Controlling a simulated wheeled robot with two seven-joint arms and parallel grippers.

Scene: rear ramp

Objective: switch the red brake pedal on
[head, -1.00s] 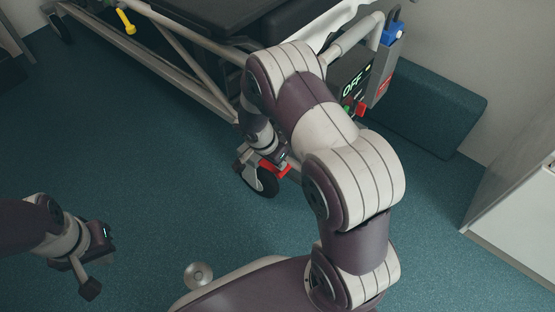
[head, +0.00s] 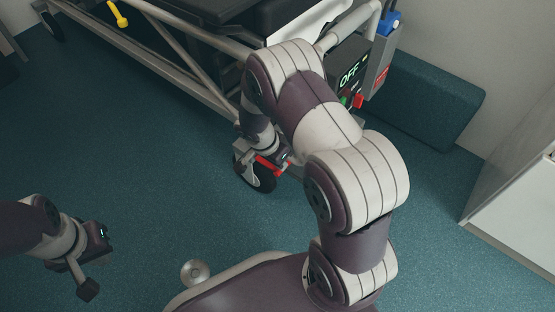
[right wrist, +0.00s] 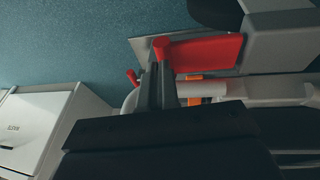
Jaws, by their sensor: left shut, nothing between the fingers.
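The red brake pedal (head: 268,165) is by the black caster wheel at the near lower corner of the stretcher. In the right wrist view the pedal (right wrist: 208,53) is a flat red piece with a rounded end, close to my fingers. My right gripper (right wrist: 160,75) shows there as dark fingers close together at the pedal's left end; contact and jaw gap are unclear. In the head view my right arm partly covers this spot. My left gripper (head: 87,288) is shut and empty, low at the left above the floor.
A dark box (head: 349,75) on the stretcher's end shows OFF, with green and red parts below. A blue-green block (head: 425,105) stands by the wall. A white cabinet (head: 520,205) is at the right. The floor (head: 120,150) at left is clear.

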